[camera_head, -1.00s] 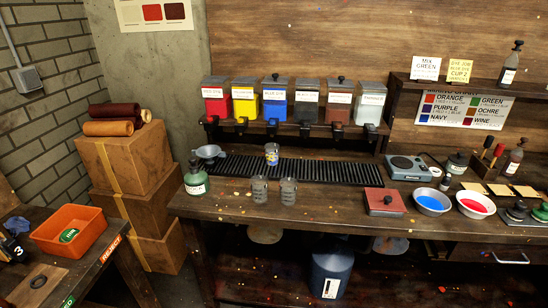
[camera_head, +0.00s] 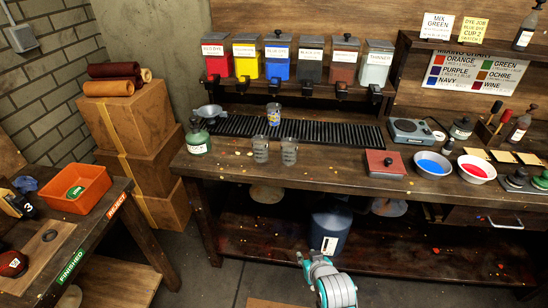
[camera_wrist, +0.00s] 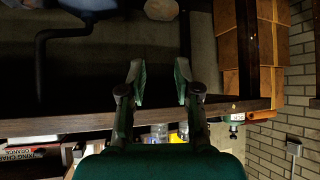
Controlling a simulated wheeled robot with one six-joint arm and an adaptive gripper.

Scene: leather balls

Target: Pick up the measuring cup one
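Two clear measuring cups stand side by side near the front of the workbench: a left cup (camera_head: 261,149) and a right cup (camera_head: 289,152). A third cup (camera_head: 274,114), with coloured marks, stands on the black drip grille behind them. I cannot read which cup is numbered one. My gripper (camera_wrist: 160,75) is open and empty in the wrist view, its two fingers well apart. In the head view my teal and white arm shows at the bottom, in front of the bench and below its top. The wrist view is upside down, with the bench edge beyond the fingers.
Dye dispensers (camera_head: 277,60) line the back above the grille. A blue container (camera_head: 331,230) stands under the bench. Bare benchtop surrounds the front cups.

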